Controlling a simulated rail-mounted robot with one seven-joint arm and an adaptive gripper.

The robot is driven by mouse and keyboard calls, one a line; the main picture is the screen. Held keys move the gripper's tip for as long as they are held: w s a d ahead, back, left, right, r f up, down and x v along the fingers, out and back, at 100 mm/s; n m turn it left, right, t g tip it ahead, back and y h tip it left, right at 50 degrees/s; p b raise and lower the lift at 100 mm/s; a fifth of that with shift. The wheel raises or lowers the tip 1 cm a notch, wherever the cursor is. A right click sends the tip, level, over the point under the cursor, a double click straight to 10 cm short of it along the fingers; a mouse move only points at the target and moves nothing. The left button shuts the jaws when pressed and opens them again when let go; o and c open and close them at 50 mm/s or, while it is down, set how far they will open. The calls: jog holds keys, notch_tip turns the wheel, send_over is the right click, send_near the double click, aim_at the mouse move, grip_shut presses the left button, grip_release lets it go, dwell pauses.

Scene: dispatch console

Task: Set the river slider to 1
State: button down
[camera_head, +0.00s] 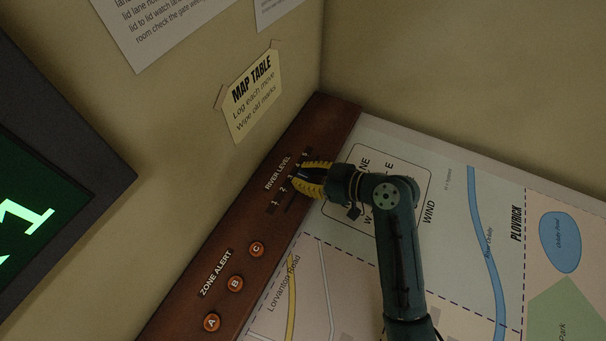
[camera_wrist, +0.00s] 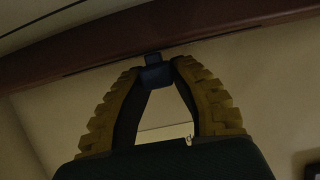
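The river slider is on the brown sloped panel under the words RIVER LEVEL, beside a scale numbered 1 to 5 (camera_head: 290,178). My gripper (camera_head: 298,174) has its yellow fingers over the slider track, around the middle to upper numbers. In the wrist view, a small dark blue slider knob (camera_wrist: 156,76) sits between my fingertips (camera_wrist: 157,68), which appear to touch it on both sides. The fingers hide the knob's exact mark in the head view. The lower part of the slot, near 1 and 2, shows empty.
Zone alert buttons A (camera_head: 212,322), B (camera_head: 235,283) and C (camera_head: 257,249) lie lower on the same panel. The map table (camera_head: 450,240) spreads to the right under my arm. A wall with a MAP TABLE note (camera_head: 251,92) rises behind the panel. A screen (camera_head: 40,215) is at left.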

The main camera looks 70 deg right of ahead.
aim_at(287, 210)
jog(key=a+p, duration=0.1)
jog(key=a, duration=0.1)
jog(key=a+p, duration=0.1)
jog(key=a, duration=0.2)
jog(key=w+a+p, duration=0.1)
jog(key=a, duration=0.2)
jog(key=shift+w+a+f+p, duration=0.1)
jog(key=shift+a+p, duration=0.1)
jog(key=shift+p, duration=0.1)
jog(key=shift+d, duration=0.1)
jog(key=c, duration=1.3)
grip_release()
jog(key=o, duration=0.5)
jog(key=shift+w+a, duration=0.1)
jog(key=shift+a, duration=0.1)
jog(key=shift+c, duration=0.2)
jog(key=shift+d, duration=0.15)
